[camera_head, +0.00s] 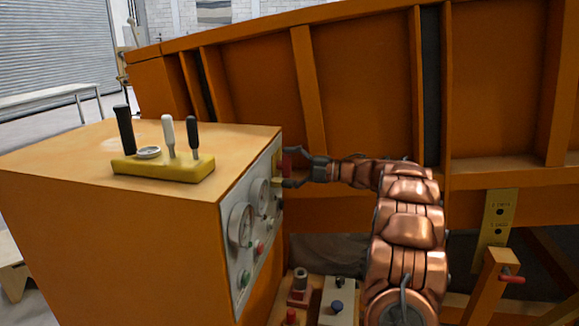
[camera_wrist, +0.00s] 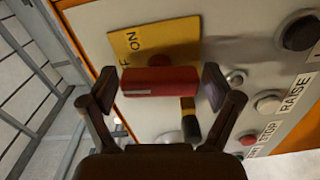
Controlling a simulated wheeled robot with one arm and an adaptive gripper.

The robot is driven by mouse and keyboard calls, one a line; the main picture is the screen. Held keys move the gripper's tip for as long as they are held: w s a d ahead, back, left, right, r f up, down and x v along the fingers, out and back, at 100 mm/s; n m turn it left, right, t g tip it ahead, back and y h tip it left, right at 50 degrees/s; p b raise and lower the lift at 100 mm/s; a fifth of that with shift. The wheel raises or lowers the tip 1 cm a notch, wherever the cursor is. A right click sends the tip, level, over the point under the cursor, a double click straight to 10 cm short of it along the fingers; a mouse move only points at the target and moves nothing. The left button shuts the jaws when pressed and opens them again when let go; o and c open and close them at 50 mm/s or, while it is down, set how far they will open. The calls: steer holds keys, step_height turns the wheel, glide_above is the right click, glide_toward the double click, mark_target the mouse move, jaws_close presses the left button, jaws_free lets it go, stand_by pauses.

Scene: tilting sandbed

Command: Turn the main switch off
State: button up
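The main switch has a red handle (camera_wrist: 160,82) in front of a yellow plate (camera_wrist: 140,42); "ON" and part of another word show on the plate. In the head view the red handle (camera_head: 286,164) is small, at the far end of the control panel. My gripper (camera_wrist: 160,87) has its fingers spread, one at each end of the handle. The handle lies between the pads, seemingly with narrow gaps; contact is hard to judge. In the head view my gripper (camera_head: 287,169) reaches the panel from the right.
The panel (camera_head: 233,268) carries gauges (camera_head: 241,224) and several buttons; a black-and-yellow lever (camera_wrist: 190,122) sits close to the handle. Levers stand on a yellow block (camera_head: 163,167) atop the orange cabinet (camera_head: 110,240). The orange sandbed wall (camera_head: 370,75) rises behind my arm.

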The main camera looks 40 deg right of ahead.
steer(key=c, duration=0.8)
steer(key=shift+f, duration=0.1)
steer(key=b, duration=0.3)
steer(key=shift+f+n+b, duration=0.2)
steer(key=shift+n+b, duration=0.15)
steer(key=shift+n, duration=0.05)
steer(key=shift+r+n+b, duration=0.25)
steer(key=shift+n+b, duration=0.25)
steer(key=shift+b, duration=0.6)
steer(key=o, duration=1.1)
steer(key=shift+o, duration=0.2)
steer(key=v, duration=1.2)
